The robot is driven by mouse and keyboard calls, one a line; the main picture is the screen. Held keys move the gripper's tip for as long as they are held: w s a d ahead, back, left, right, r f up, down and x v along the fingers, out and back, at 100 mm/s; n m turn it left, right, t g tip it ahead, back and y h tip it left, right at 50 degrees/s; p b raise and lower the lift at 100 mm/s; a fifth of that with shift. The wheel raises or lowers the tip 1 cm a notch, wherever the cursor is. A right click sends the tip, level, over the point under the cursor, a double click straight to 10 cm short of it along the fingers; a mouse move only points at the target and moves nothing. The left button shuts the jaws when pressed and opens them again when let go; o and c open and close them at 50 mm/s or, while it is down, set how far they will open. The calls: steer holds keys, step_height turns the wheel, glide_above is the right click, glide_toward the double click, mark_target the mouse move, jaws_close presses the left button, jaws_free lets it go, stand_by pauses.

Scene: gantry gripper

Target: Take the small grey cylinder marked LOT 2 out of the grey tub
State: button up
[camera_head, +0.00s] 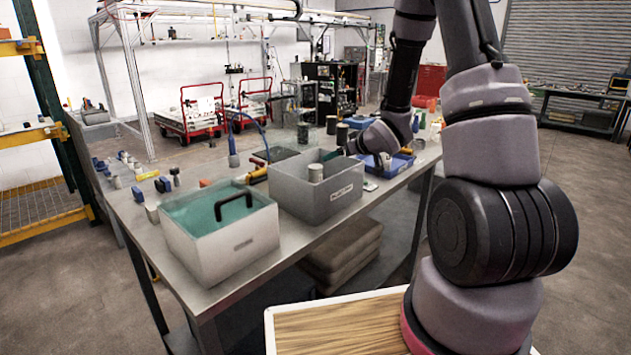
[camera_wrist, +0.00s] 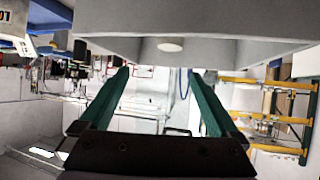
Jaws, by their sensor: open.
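The grey tub (camera_head: 345,195) stands on the table in the middle of the head view, with a label on its front. The wrist view is upside down: the tub (camera_wrist: 100,45) fills the top, with the pale end of the cylinder (camera_wrist: 170,45) showing. My gripper (camera_head: 330,155) is at the tub's back right rim, beside the cylinder and apart from it. In the wrist view my gripper (camera_wrist: 160,74) has its green fingers wide apart with nothing between them.
A blue tray (camera_head: 395,168) is to the right. Dark cylinders (camera_head: 342,134) stand behind the tub. Small blue and grey items (camera_head: 137,194) lie at the table's left.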

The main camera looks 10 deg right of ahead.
mark_target(317, 167)
steer(key=shift+n+y, duration=0.3)
steer(key=shift+y, duration=0.1)
steer(key=x, duration=0.4)
steer(key=f+x, duration=0.1)
steer(key=x, duration=0.3)
steer(key=s+x, duration=0.1)
steer(key=x, duration=0.3)
steer(key=shift+a+f, duration=0.25)
steer(key=shift+a, duration=0.05)
jaws_close()
